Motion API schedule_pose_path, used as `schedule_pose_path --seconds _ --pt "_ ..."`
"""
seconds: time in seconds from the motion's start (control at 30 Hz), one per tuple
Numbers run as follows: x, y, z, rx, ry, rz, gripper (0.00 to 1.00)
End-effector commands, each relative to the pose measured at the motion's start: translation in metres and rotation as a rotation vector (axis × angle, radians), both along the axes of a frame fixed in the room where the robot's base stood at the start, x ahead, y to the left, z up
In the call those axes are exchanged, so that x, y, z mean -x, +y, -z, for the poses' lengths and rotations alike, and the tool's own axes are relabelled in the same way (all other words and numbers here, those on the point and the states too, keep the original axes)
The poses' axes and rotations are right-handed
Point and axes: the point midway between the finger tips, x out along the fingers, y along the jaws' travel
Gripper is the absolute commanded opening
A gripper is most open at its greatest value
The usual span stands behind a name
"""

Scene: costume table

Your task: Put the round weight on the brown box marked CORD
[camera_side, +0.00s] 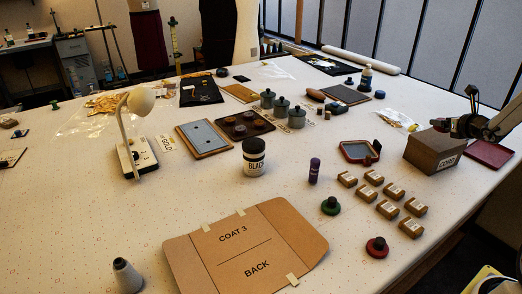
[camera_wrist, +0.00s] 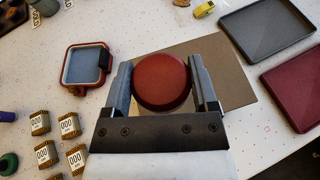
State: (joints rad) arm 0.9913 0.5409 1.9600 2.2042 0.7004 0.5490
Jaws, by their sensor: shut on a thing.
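The round weight (camera_wrist: 162,82) is a dark red disc seen in the wrist view, held between the two fingers of my gripper (camera_wrist: 164,88). In the side view my gripper (camera_side: 462,126) is just over the brown box marked CORD (camera_side: 432,154), which stands at the right of the table. The flat brown box top (camera_wrist: 232,84) shows behind and right of the weight in the wrist view. The weight is not clear in the side view, and I cannot tell whether it touches the box.
A maroon tray (camera_side: 490,154) lies right of the box. A red-rimmed tray (camera_side: 360,151) lies to its left. Several small labelled brown blocks (camera_side: 387,208) sit in front, with a green knobbed piece (camera_side: 330,206) and a red one (camera_side: 377,248) nearby.

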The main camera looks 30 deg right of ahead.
Motion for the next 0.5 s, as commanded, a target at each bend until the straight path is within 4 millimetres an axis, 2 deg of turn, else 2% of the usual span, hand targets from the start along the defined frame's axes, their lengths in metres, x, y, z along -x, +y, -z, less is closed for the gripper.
schedule_pose_path --seconds 0.1,0.5 --pt "-0.005 -0.005 0.007 0.0 -0.003 0.0 0.0" --pt "-0.009 -0.008 0.013 0.001 -0.003 0.0 0.0"
